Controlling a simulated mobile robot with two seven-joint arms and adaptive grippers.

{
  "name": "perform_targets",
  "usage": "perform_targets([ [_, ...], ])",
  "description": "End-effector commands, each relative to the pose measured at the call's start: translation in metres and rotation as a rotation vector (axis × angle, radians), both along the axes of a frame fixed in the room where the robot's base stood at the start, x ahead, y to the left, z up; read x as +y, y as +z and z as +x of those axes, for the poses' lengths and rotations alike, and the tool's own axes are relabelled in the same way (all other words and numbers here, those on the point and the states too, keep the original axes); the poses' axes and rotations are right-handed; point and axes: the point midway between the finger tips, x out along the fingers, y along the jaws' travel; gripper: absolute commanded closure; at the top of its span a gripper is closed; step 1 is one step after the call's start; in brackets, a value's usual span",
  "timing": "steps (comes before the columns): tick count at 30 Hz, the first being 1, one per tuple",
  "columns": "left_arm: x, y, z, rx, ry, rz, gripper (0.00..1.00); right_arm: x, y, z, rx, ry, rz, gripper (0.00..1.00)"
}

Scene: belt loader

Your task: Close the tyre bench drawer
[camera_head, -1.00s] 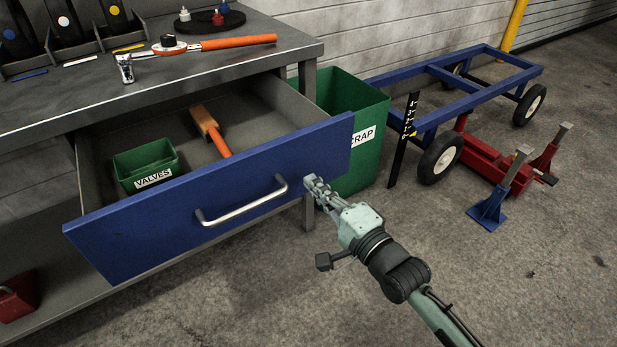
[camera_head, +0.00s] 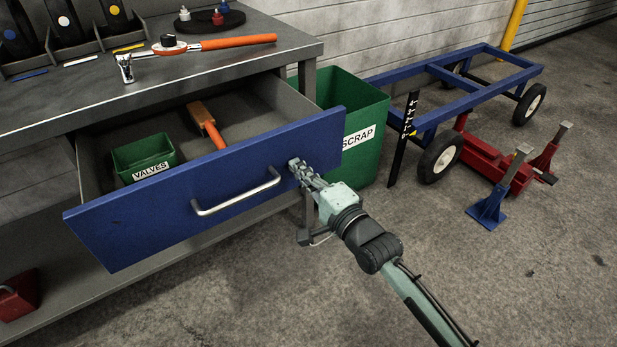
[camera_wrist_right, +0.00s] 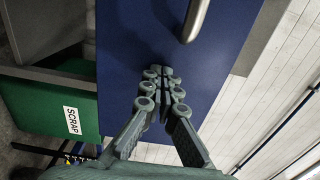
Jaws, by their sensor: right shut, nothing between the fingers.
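The tyre bench drawer (camera_head: 130,226) has a blue front and is pulled partly out of the grey bench. A silver bar handle (camera_head: 236,196) is fixed on its front. My right gripper (camera_head: 296,168) is shut and empty, its fingertips at the drawer front, to the right of the handle. In the right wrist view the closed fingertips (camera_wrist_right: 160,74) are against or very close to the blue front (camera_wrist_right: 128,40), beside the handle (camera_wrist_right: 194,20). The drawer holds a green VALVES bin (camera_head: 146,158) and an orange-handled mallet (camera_head: 208,124). My left gripper is not in view.
A green SCRAP bin (camera_head: 366,110) stands just right of the drawer. A blue wheeled frame (camera_head: 440,82), a red jack (camera_head: 484,156) and stands lie further right. A torque wrench (camera_head: 236,42) lies on the bench top (camera_head: 60,100). The floor in front is clear.

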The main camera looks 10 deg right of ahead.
Motion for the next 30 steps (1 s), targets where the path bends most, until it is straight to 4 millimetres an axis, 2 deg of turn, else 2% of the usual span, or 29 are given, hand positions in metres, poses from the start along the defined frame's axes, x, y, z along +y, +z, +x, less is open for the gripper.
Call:
perform_targets([
  [8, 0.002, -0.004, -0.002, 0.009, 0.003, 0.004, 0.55, 0.025, 0.001, 0.069, -0.003, 0.0, 0.003, 1.0],
  [18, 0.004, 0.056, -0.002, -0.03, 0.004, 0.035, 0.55, 0.057, -0.003, 0.156, -0.002, 0.001, 0.003, 1.0],
  [24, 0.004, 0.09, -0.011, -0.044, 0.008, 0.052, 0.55, 0.068, -0.002, 0.186, -0.002, 0.0, 0.002, 1.0],
  [30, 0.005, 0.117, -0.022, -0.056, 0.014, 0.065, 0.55, 0.075, -0.001, 0.207, -0.002, 0.0, 0.002, 1.0],
])
